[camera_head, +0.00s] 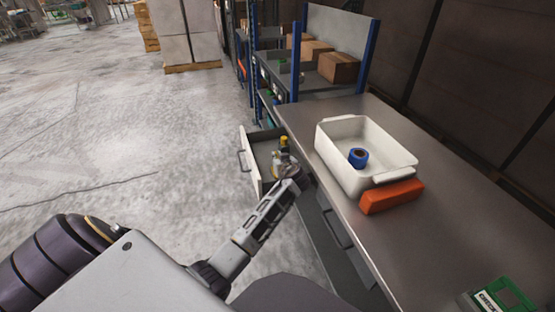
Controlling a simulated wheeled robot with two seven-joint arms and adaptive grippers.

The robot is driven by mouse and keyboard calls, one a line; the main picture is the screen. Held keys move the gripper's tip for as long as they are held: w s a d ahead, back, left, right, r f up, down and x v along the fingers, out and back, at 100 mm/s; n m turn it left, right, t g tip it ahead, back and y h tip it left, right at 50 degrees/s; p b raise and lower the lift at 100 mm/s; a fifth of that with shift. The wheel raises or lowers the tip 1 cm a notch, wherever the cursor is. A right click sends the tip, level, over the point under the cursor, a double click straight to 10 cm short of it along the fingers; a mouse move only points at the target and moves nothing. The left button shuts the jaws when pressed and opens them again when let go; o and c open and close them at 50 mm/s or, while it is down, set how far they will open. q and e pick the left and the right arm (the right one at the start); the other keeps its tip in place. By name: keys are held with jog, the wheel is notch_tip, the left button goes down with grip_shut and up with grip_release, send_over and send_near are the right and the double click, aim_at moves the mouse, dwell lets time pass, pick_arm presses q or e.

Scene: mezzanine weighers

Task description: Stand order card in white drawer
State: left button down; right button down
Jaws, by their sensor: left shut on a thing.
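The white-fronted drawer (250,163) is pulled out from under the workbench, in the middle of the head view. Small bottles (279,162) with yellow and white parts stand in it. My left arm reaches up from the bottom. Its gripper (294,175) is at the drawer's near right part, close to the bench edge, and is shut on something. What it holds is hidden or too small to make out. I cannot pick out the order card for certain. A green item (503,297) with a white lettered label lies at the bench's near right corner. My right gripper is not in view.
On the workbench (450,230) stands a white bin (340,165) with a blue roll (358,158) in it. An orange block (392,196) lies against the bin. A blue-posted shelf with cardboard boxes (338,68) stands behind. The floor at left is clear.

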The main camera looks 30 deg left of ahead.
pick_arm(q)
jog(key=c, duration=1.5)
grip_release()
jog(key=shift+f, duration=0.1)
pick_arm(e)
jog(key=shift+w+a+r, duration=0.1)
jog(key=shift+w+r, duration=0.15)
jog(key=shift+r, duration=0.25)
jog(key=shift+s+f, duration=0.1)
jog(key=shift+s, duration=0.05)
pick_arm(q)
jog(key=shift+r, duration=0.2)
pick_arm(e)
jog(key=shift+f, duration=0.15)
